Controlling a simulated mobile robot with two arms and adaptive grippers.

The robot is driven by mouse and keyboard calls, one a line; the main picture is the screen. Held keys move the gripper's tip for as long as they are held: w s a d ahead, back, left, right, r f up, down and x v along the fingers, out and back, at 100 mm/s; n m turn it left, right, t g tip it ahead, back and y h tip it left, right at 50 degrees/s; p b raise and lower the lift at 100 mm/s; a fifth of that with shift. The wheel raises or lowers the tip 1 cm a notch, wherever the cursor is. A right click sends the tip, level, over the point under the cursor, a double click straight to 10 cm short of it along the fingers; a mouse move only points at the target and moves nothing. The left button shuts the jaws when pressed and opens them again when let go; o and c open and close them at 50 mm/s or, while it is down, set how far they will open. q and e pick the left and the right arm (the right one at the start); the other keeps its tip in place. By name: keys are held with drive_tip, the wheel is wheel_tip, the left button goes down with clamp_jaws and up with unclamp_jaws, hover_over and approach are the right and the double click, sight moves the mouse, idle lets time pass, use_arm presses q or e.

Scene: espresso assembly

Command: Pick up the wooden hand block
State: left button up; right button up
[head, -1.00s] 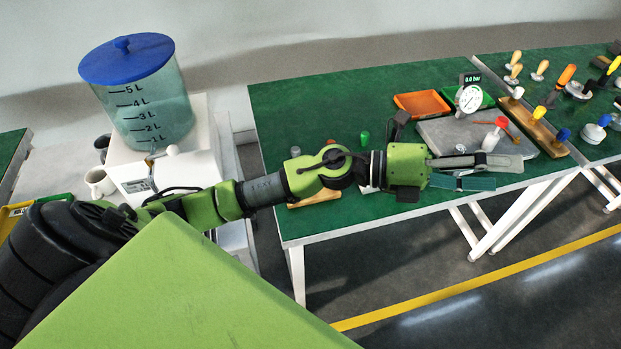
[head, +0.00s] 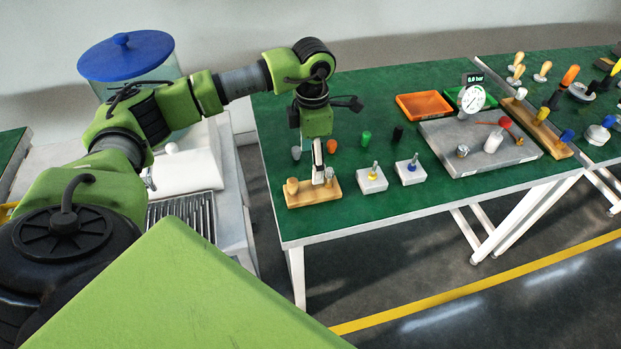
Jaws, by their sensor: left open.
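A wooden block (head: 299,200) lies near the left end of the green table, with a short wooden peg (head: 292,186) at its left end. I take it for the hand block. My left gripper (head: 318,178) points down over the middle and right of this block, its fingers open. The fingers show nearly edge-on and hide part of the block's top. I cannot tell whether they touch anything there. My right gripper is not in view.
Two white blocks with metal pins (head: 371,181) (head: 411,171) stand just right of the wooden block. Small grey, orange, green and black pieces stand behind. A grey tray (head: 450,135), an orange tray (head: 424,104) and a gauge (head: 472,98) are farther right.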

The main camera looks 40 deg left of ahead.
use_arm(q)
drive_tip(key=b, duration=0.3)
hover_over(311, 190)
wheel_tip(311, 190, down, 6)
drive_tip(key=shift+d+f, duration=0.1)
drive_tip(key=shift+d, duration=0.05)
drive_tip(key=f+b, duration=0.2)
drive_tip(key=f, duration=0.1)
drive_tip(key=f+b, duration=0.1)
drive_tip(key=f, duration=0.1)
drive_tip(key=shift+a+f, duration=0.1)
drive_tip(key=shift+a, duration=0.2)
drive_tip(key=c, duration=1.5)
drive_tip(key=shift+r, duration=0.2)
